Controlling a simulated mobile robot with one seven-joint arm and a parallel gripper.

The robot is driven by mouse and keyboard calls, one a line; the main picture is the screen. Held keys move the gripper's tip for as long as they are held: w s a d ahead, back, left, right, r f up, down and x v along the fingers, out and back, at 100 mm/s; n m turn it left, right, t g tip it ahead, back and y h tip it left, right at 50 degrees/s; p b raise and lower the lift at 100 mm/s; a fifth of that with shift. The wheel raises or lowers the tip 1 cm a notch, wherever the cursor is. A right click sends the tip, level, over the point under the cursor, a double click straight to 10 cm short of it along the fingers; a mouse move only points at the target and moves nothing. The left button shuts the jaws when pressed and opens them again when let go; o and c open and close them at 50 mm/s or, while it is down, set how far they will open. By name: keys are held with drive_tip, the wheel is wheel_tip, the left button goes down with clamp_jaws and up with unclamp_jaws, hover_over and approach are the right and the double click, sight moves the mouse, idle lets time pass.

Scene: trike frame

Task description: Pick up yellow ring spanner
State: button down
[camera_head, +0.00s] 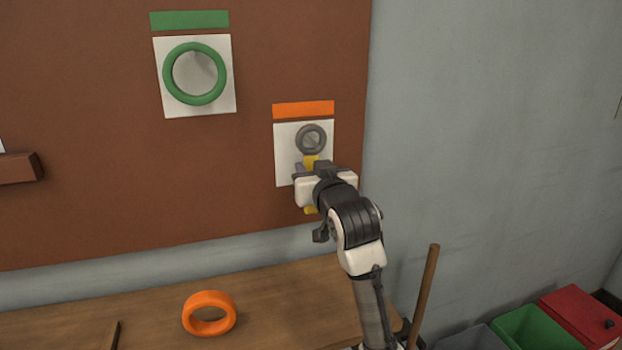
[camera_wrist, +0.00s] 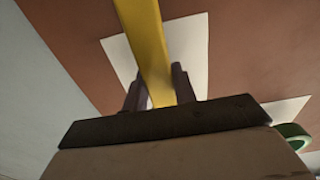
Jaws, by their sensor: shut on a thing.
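The yellow ring spanner (camera_head: 311,159) is upright in front of a white panel under an orange strip on the brown board. Its grey ring end is at the top, and a bit of yellow handle shows below my gripper. My gripper (camera_head: 308,170) is shut on the handle, just below the ring, and hides the middle of it. In the wrist view the yellow handle (camera_wrist: 146,38) runs between the two dark fingers. I cannot tell whether the spanner still touches the board or its hook.
A green ring (camera_head: 168,72) hangs on another white panel at the upper left. A wooden handle (camera_head: 426,285) and green and red bins stand at the lower right. A small brown ledge (camera_head: 18,170) juts out at the left.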

drive_tip(key=b+v, duration=0.3)
drive_tip(key=v, duration=1.5)
drive_tip(key=shift+b, duration=0.3)
drive_tip(key=shift+a+r, duration=0.1)
drive_tip(key=shift+r, duration=0.05)
